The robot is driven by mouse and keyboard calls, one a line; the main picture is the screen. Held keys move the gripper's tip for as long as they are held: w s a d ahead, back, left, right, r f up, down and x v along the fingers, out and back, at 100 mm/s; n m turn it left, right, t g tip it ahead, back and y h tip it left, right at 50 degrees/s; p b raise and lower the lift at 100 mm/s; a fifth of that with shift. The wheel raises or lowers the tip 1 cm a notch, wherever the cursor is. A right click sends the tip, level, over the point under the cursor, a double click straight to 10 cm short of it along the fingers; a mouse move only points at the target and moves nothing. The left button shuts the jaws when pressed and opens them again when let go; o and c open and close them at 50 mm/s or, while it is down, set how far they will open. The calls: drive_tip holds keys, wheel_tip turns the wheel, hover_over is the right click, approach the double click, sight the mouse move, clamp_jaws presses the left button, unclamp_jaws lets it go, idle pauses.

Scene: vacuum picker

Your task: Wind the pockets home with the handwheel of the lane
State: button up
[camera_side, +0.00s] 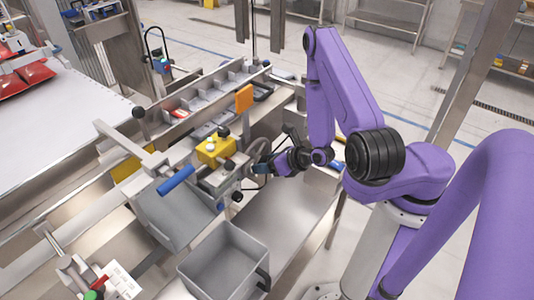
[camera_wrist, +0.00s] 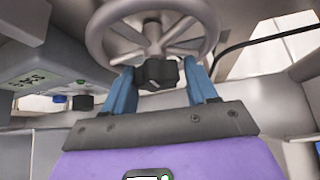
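The handwheel (camera_wrist: 152,28) is a grey spoked wheel filling the top of the wrist view. In the side view it (camera_side: 259,152) stands at the lane's near end, partly hidden by my gripper (camera_side: 270,166). A black knob (camera_wrist: 157,73) shows in front of the wheel's lower rim. My gripper's blue fingers (camera_wrist: 163,88) stand on either side of this knob, apart, with a visible gap on the right. Whether the left finger touches it is unclear. The lane (camera_side: 207,98) has grey pockets in a row running to the back right.
A yellow box (camera_side: 215,150) sits left of the handwheel, and an orange plate (camera_side: 244,98) stands behind it. A blue-gripped lever (camera_side: 176,180) sticks out at the left. An open grey bin (camera_side: 224,262) stands below in front. A black cable (camera_wrist: 262,42) passes right of the wheel.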

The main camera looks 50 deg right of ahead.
drive_tip(key=shift+w+r, duration=0.3)
drive_tip(key=shift+w, duration=0.05)
drive_tip(key=v, duration=0.8)
drive_tip(key=shift+f, duration=0.2)
idle(0.3)
drive_tip(key=shift+s, duration=0.15)
